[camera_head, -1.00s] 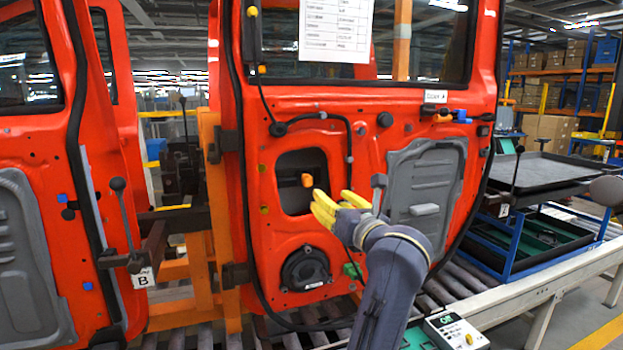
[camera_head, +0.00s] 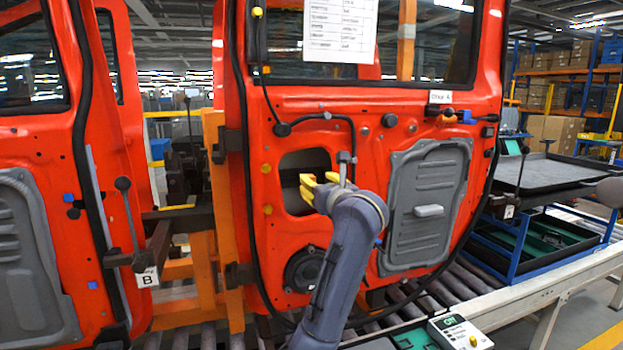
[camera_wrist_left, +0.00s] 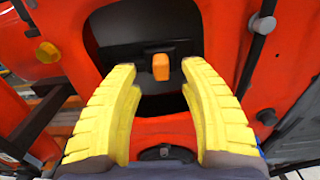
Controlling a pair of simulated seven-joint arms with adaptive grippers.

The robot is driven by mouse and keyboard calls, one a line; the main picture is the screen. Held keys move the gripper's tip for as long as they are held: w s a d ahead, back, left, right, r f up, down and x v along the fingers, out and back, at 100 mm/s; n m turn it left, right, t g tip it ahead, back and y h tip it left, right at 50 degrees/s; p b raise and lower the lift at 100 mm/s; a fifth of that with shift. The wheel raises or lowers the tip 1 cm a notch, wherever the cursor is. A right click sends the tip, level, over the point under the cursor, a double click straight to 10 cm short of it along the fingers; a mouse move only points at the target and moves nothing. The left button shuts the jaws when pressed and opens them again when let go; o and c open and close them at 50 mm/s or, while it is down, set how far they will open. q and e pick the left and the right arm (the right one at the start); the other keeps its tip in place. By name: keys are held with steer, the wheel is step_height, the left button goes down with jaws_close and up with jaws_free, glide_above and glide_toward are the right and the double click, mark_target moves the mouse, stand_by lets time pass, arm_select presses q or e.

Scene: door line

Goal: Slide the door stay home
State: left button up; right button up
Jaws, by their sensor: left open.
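The door stay appears to be the dark piece with an orange tab (camera_wrist_left: 161,67) inside the dark opening of the red door (camera_head: 375,105). The tab shows in the left wrist view, centred at the top of the gap between my fingers. In the head view my fingers hide it. My left gripper (camera_head: 312,187) has yellow fingers and is at the opening. In the left wrist view its fingers (camera_wrist_left: 159,74) are spread apart, one on each side of the tab, with no visible grip on it. Contact cannot be told. My right gripper is not in view.
A grey panel (camera_head: 428,205) and a round black speaker (camera_head: 304,269) sit on the door near my arm. A dark bracket with a lever (camera_head: 125,215) and a tag B stands at left. A grey tray (camera_head: 545,172) is at right, and a control box (camera_head: 460,331) at the bottom.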

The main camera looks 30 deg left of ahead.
mark_target(313, 178)
arm_select(q)
steer(key=shift+x, duration=2.75)
jaws_close()
